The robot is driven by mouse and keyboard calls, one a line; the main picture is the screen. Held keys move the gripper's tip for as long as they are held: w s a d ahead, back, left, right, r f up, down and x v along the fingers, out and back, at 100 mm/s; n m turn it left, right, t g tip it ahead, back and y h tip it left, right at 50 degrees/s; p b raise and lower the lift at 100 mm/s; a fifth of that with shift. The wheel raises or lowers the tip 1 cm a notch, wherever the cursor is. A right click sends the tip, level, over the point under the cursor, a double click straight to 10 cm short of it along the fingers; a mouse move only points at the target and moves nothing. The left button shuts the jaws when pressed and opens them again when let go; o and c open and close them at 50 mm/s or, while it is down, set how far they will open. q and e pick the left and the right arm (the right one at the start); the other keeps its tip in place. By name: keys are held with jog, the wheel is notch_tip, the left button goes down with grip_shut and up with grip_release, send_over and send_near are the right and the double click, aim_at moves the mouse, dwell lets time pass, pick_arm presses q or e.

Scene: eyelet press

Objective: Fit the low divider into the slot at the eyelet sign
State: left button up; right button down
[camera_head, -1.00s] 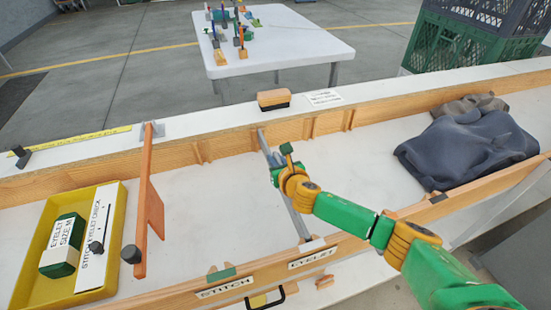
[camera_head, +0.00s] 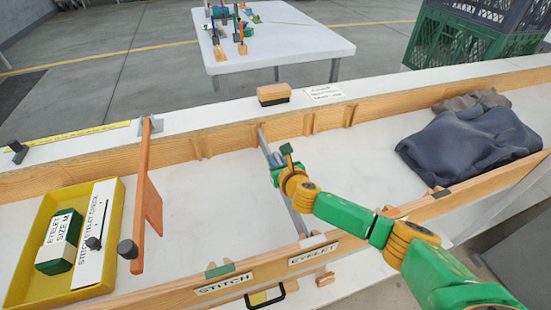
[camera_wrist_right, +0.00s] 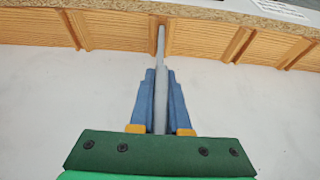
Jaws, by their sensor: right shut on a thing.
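The low divider (camera_head: 297,217) is a long, thin grey strip lying across the long wooden-walled tray, from its back wall to its front wall. Its near end is close to the EYELET sign (camera_head: 313,255) on the front wall. My right gripper (camera_head: 280,163) is shut on the divider toward its far half. In the right wrist view the blue fingers (camera_wrist_right: 160,105) clasp the grey divider (camera_wrist_right: 160,65), whose far end meets the back wall among wooden ribs. I cannot tell whether either end sits down in a slot. My left gripper is out of view.
The STITCH sign (camera_head: 223,284) is left of EYELET. An orange divider (camera_head: 147,200) stands further left, beside a yellow bin (camera_head: 22,275) with labelled boxes. Dark cloth (camera_head: 465,143) lies in the right part. A brush (camera_head: 273,94) sits on the back ledge.

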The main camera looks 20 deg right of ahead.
jog(key=shift+f+b, duration=1.05)
jog(key=shift+f, duration=0.45)
jog(key=c, duration=0.8)
grip_release()
notch_tip(320, 180, up, 5)
jog(key=p, duration=0.6)
jog(key=shift+r, duration=0.15)
